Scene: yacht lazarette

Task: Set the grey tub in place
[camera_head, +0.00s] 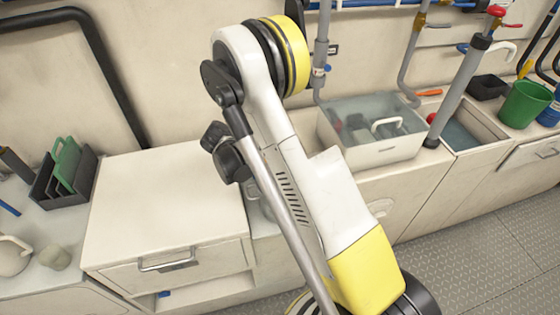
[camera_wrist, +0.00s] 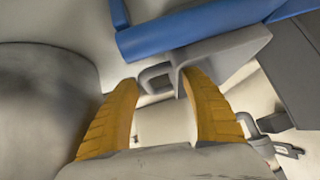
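In the wrist view, my gripper (camera_wrist: 160,80) shows two yellow fingers set apart, with pale surface visible between them. A grey hollow piece (camera_wrist: 156,76) lies at the fingertips, in front of a larger grey block (camera_wrist: 225,55). I cannot tell whether these belong to the grey tub, or whether the fingers touch them. In the head view my arm crosses the middle and my gripper is hidden. No clearly grey tub stands out there. A small dark open tub (camera_head: 487,87) stands at the back right.
A translucent bin (camera_head: 385,152) with things inside stands beside a sink basin (camera_head: 470,130). A green bucket (camera_head: 525,103) is further right. A dark rack (camera_head: 62,190) with a green board is at the left. The pale cabinet top (camera_head: 160,205) is clear. A blue bar (camera_wrist: 190,30) crosses above the fingers.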

